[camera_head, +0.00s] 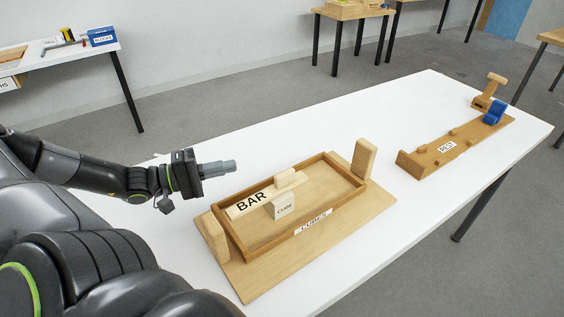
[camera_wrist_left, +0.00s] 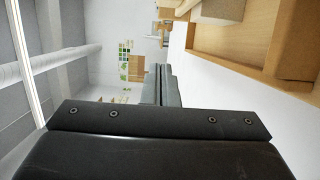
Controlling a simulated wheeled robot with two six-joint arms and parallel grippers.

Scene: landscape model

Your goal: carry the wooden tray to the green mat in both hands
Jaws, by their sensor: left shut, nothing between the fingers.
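The wooden tray (camera_head: 347,190) has low walls and a label, CUBES, on its front side. It sits on a white table, on a flat wooden base (camera_head: 252,284) with an upright wooden block at each end. Inside it are a pale block marked BAR (camera_head: 250,201) and a block marked CUBE (camera_head: 284,206). My left gripper (camera_head: 234,166) is shut and empty, beside the tray's far left side and apart from it. Its closed fingers show in the left wrist view (camera_wrist_left: 162,75), with wooden walls at upper right. My right gripper is not in view. No green mat shows.
A wooden stand labelled REST (camera_head: 446,147) lies at the table's right end, with a blue piece (camera_head: 494,112) and a wooden hammer-like piece (camera_head: 489,92). White table surface (camera_head: 300,140) is clear behind the tray. Other tables stand at the back.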

